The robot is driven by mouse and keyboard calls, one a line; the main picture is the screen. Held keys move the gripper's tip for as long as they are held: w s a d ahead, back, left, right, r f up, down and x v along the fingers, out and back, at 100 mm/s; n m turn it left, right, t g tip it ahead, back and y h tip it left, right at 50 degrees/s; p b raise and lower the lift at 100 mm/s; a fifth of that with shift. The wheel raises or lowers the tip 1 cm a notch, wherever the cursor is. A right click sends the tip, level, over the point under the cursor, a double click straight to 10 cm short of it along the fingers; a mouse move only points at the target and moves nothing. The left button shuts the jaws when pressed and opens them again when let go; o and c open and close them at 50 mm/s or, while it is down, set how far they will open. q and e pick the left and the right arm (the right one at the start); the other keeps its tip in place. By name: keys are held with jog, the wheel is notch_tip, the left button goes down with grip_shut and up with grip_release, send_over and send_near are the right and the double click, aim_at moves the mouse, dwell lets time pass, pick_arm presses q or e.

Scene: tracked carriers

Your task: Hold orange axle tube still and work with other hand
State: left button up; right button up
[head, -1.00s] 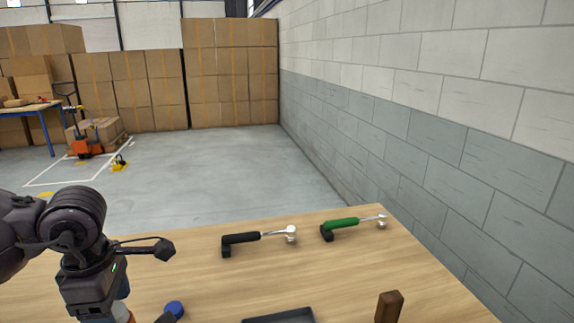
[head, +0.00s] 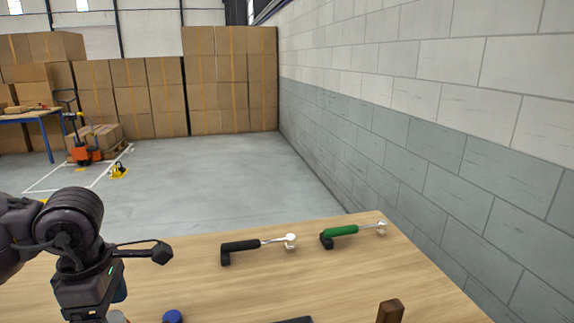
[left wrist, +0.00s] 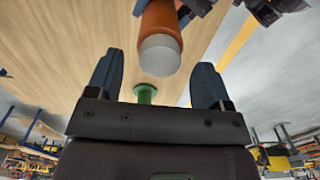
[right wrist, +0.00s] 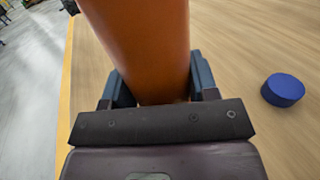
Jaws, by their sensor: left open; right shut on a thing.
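The orange axle tube (right wrist: 150,40) stands between the fingers of my right gripper (right wrist: 160,90), which is shut on it. In the left wrist view the orange tube (left wrist: 158,20) has a pale grey end (left wrist: 160,55) just beyond my left gripper (left wrist: 155,78). My left gripper is open, its fingers apart and not touching the tube. A small green round part (left wrist: 146,92) shows low between those fingers. A blue disc (right wrist: 283,90) lies on the table beside the tube. In the head view my left arm's wrist hides most of the tube.
On the wooden table (head: 330,285) lie a black-handled tool (head: 240,246) and a green-handled tool (head: 340,231). A dark tray (head: 295,320) and an upright brown block (head: 390,311) are cut off at the bottom edge. A block wall (head: 450,130) rises on the right.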

pick_arm(q)
notch_tip(320, 180, up, 11)
dwell(0.4)
jog(key=shift+c, duration=0.8)
jog(key=shift+f, duration=6)
jog(key=c, duration=0.7)
jog(key=o, duration=0.9)
jog(key=shift+c, duration=0.2)
jog(key=shift+r, duration=0.15)
notch_tip(320, 180, up, 12)
